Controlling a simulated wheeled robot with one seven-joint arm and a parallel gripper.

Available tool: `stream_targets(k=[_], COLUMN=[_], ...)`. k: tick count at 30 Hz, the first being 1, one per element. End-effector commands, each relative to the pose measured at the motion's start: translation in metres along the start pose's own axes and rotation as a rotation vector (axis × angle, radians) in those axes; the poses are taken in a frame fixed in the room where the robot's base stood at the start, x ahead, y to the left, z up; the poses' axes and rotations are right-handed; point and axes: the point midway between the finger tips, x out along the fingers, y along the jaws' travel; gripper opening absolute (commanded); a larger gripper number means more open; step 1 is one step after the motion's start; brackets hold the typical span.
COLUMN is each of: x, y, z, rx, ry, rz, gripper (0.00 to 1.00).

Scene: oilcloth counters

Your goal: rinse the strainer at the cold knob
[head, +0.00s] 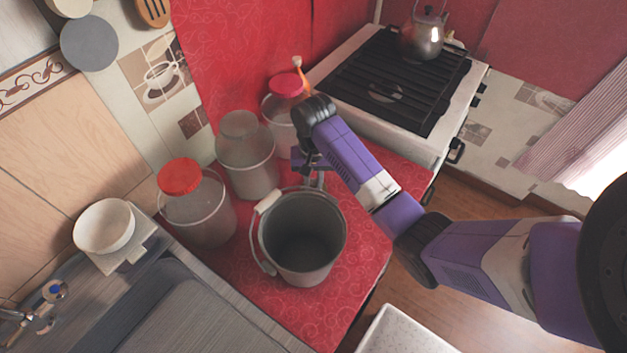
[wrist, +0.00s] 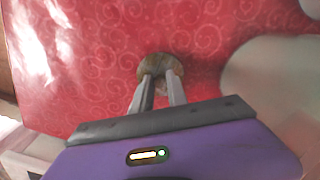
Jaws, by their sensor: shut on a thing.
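My gripper (wrist: 161,78) is shut on a small round brownish thing (wrist: 153,62), which looks like the strainer, above the red counter. In the head view my gripper (head: 312,172) is behind the bucket and near the jars; my own arm hides much of what it holds. The blue-marked cold knob (head: 55,290) is on the tap at the far lower left, well away from my gripper. The grey sink (head: 185,318) is at the lower left.
A grey bucket (head: 338,240) stands on the red counter (head: 365,225). A red-lidded jar (head: 200,212), a grey-lidded jar (head: 246,165) and another red-lidded jar (head: 279,115) stand behind. A white bowl (head: 103,227) sits by the sink; a stove (head: 450,115) with a kettle (head: 422,38) is beyond.

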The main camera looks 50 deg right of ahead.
Motion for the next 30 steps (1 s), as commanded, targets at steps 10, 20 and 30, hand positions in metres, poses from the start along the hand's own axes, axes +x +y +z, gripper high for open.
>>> stream_targets(k=[10, 20, 30], x=[0.003, -0.004, -0.075], y=[0.0, -0.001, -0.001], z=[0.0, -0.001, -0.001], rx=[0.0, -0.001, -0.002], ry=[0.0, 0.002, 0.003], rz=[0.0, -0.002, -0.002], gripper=[0.41, 0.41, 0.41])
